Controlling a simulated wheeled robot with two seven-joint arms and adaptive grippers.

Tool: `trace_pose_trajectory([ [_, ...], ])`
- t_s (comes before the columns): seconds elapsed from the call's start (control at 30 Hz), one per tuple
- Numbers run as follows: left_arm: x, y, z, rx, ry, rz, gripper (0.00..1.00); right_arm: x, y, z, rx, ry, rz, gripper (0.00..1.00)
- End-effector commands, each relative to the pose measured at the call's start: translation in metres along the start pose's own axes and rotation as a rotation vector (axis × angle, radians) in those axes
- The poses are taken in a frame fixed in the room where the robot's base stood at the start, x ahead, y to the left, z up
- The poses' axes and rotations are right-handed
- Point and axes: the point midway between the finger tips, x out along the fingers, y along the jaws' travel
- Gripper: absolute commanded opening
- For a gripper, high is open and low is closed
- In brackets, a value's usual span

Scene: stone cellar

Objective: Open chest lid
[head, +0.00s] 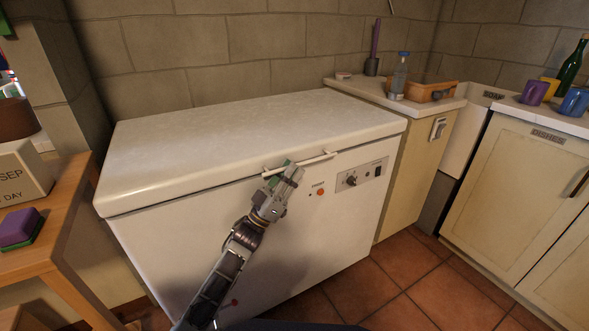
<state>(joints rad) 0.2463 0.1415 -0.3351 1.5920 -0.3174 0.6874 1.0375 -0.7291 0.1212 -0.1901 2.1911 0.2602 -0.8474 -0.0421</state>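A white chest freezer (180,250) stands against the stone wall. Its lid (240,130) lies flat and looks closed. A white bar handle (322,158) runs along the lid's front edge. My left gripper (285,172) is at the left part of this handle, its fingertips over or touching it. The fingers and part of the handle overlap, so I cannot tell whether they are closed around it. A control panel (362,178) with a dial is on the front, right of the gripper. My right gripper is not in view.
A wooden table (62,225) with a sponge (20,228) and a calendar block (22,175) stands at left. A counter (385,92) with a bottle (399,77) and a wooden tray (425,93) adjoins the freezer at right. The tiled floor (400,275) in front is clear.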

Motion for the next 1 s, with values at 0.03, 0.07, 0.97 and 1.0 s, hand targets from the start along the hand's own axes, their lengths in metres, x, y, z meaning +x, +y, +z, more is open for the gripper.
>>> trace_pose_trajectory([
  [0.03, 0.005, 0.000, 0.000, 0.000, 0.001, 0.001, 0.19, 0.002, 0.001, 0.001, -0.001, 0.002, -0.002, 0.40],
  [0.07, 0.008, 0.000, 0.000, -0.001, 0.001, 0.001, 0.19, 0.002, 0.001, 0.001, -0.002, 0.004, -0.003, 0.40],
  [0.97, 0.021, 0.000, 0.000, 0.000, -0.001, 0.000, 0.00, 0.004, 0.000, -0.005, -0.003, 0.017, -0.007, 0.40],
  [1.0, 0.021, 0.000, 0.000, 0.000, -0.001, 0.000, 0.00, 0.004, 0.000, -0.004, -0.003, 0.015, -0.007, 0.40],
])
